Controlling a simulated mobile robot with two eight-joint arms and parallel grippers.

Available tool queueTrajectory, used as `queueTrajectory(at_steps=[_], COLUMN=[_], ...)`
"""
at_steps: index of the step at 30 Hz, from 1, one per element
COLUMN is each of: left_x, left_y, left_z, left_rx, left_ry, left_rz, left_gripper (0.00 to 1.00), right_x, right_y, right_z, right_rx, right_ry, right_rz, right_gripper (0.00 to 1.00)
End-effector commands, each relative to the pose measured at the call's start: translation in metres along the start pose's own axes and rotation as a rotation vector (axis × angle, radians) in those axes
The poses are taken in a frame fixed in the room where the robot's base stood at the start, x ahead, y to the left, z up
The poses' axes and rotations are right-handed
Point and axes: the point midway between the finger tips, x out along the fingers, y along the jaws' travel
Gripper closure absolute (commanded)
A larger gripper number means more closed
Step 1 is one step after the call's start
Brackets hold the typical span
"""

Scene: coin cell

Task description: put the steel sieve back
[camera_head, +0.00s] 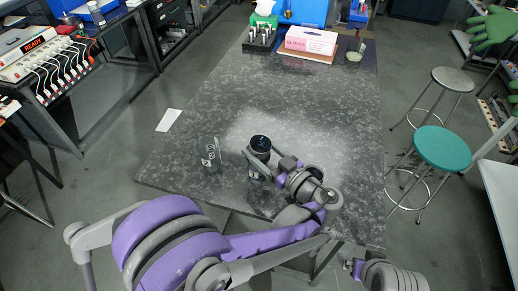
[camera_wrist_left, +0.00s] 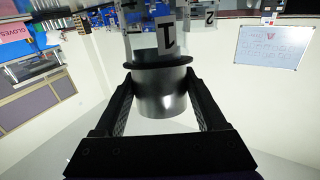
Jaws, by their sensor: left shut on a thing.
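The steel sieve (camera_head: 260,143) is a small cup, dark from above; it also shows as a shiny metal cylinder with a dark rim in the left wrist view (camera_wrist_left: 163,98). My left gripper (camera_head: 259,154) is shut around its sides; its two black fingers show in the left wrist view (camera_wrist_left: 160,86). A clear container labelled 1 (camera_wrist_left: 165,36) is close to the sieve's rim; in the head view it is mostly hidden below the gripper. A second clear container (camera_head: 211,155) stands to the left on the table. My right gripper (camera_head: 354,267) is at the bottom right, its jaws unclear.
The dark speckled table (camera_head: 330,130) is mostly clear in the middle. A teal stool (camera_head: 441,148) is to the right.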

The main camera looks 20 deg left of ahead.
Motion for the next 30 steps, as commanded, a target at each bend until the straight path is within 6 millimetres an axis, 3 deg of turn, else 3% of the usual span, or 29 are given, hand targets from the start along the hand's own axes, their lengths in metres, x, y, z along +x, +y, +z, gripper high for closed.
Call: queueTrajectory(at_steps=[5, 19, 30], left_x=[0.0, 0.0, 0.0], left_y=[0.0, -0.001, -0.001], left_z=[-0.008, -0.089, -0.1], left_rx=[0.0, -0.001, 0.0], left_ry=[0.001, 0.001, 0.0], left_rz=[0.0, 0.0, 0.0], left_gripper=[0.85, 0.85, 0.85], right_x=[-0.001, -0.011, -0.012], right_y=[0.0, 0.0, 0.0], right_z=[-0.001, -0.011, -0.012], right_rx=[0.0, 0.0, 0.0], right_ry=[0.001, 0.01, 0.01], right_rz=[0.0, 0.0, 0.0], right_gripper=[0.0, 0.0, 0.0])
